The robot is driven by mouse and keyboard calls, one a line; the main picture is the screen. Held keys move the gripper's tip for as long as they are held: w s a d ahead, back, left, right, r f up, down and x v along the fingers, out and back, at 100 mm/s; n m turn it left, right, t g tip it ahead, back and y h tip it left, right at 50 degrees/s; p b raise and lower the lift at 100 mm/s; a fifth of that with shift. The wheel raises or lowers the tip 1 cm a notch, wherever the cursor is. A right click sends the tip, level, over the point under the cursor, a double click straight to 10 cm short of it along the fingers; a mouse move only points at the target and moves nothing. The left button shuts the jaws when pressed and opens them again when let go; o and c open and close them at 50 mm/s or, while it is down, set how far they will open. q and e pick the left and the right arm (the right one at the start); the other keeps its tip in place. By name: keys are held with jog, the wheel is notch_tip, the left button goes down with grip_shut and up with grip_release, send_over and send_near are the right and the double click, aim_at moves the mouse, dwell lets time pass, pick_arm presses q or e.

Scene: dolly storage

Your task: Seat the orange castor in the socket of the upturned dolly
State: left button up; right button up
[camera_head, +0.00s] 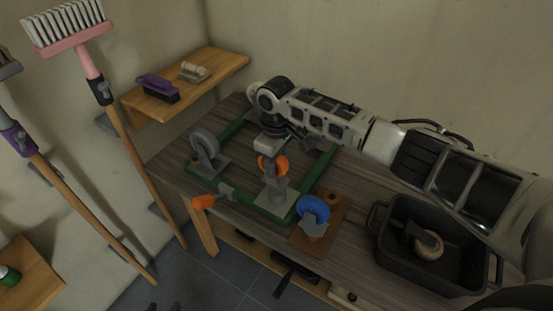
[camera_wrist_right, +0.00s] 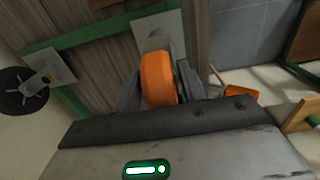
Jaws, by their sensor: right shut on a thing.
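The upturned dolly is a green frame (camera_head: 236,206) lying on the workbench. The orange castor (camera_head: 272,165) is upright, wheel up, at the near side of the frame, over a light plate with a grey socket (camera_head: 277,196). My right gripper (camera_head: 271,150) comes down from above and is shut on it. In the right wrist view the orange wheel (camera_wrist_right: 157,80) sits between the fingers, with a pale plate (camera_wrist_right: 152,28) beyond. Whether its stem is fully in the socket is hidden.
A grey castor (camera_head: 206,146) stands on the frame's left corner. A blue castor (camera_head: 313,209) stands on a wooden board (camera_head: 334,215). A black tray (camera_head: 383,251) holds another castor (camera_head: 428,246).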

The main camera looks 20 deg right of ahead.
dwell(0.4)
jog(key=shift+f+b, duration=0.6)
jog(key=shift+f, duration=0.55)
jog(key=o, duration=1.3)
jog(key=shift+c, duration=0.2)
notch_tip(320, 180, up, 16)
